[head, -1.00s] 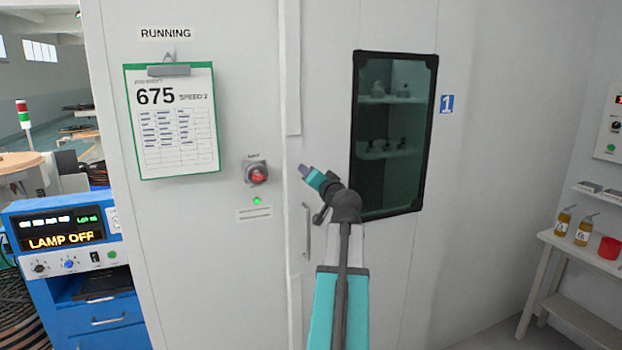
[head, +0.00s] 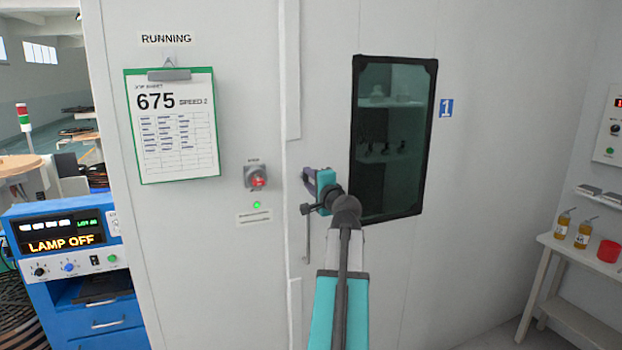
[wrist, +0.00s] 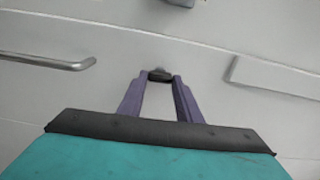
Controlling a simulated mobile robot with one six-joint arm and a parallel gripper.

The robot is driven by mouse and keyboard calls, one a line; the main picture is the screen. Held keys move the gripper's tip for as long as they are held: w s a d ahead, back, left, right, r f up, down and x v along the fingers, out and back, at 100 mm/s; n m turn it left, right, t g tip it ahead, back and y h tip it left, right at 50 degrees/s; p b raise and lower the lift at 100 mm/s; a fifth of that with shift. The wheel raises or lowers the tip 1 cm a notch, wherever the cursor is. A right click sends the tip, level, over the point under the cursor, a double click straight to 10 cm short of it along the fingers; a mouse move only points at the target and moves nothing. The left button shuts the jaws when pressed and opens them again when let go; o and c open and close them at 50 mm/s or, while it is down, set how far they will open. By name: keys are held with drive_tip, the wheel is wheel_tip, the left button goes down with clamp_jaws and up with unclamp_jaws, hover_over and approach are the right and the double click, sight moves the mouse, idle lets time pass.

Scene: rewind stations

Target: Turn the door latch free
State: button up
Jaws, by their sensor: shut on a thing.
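The door latch (wrist: 160,75) is a small dark piece on the pale door in the wrist view. My gripper (wrist: 160,79) has its two purple fingers closed around it, with a gap between the fingers lower down. In the head view my gripper (head: 308,182) is at the door's left edge, left of the window. The latch is hidden there by the fingers and wrist. The door (head: 385,270) looks closed, flush with the wall. Its bar handle (head: 307,240) hangs just below my gripper and also shows at left in the wrist view (wrist: 45,60).
A red knob (head: 258,181) with a green light below is left of the door seam. A clipboard (head: 178,130) hangs further left, under a RUNNING sign. A blue cabinet (head: 80,260) stands at left. A white bench (head: 560,255) with bottles stands at right.

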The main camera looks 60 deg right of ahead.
drive_tip(key=shift+s+f+m, duration=0.1)
drive_tip(key=shift+f+m, duration=0.2)
drive_tip(key=o, duration=1)
drive_tip(key=shift+s+r, duration=0.1)
drive_tip(key=shift+o, duration=0.2)
drive_tip(key=shift+r, duration=0.1)
drive_tip(key=shift+a, duration=0.1)
drive_tip(key=b+v, duration=0.4)
drive_tip(key=v, duration=0.9)
drive_tip(key=shift+s+a+b, duration=0.25)
drive_tip(key=shift+b, duration=0.15)
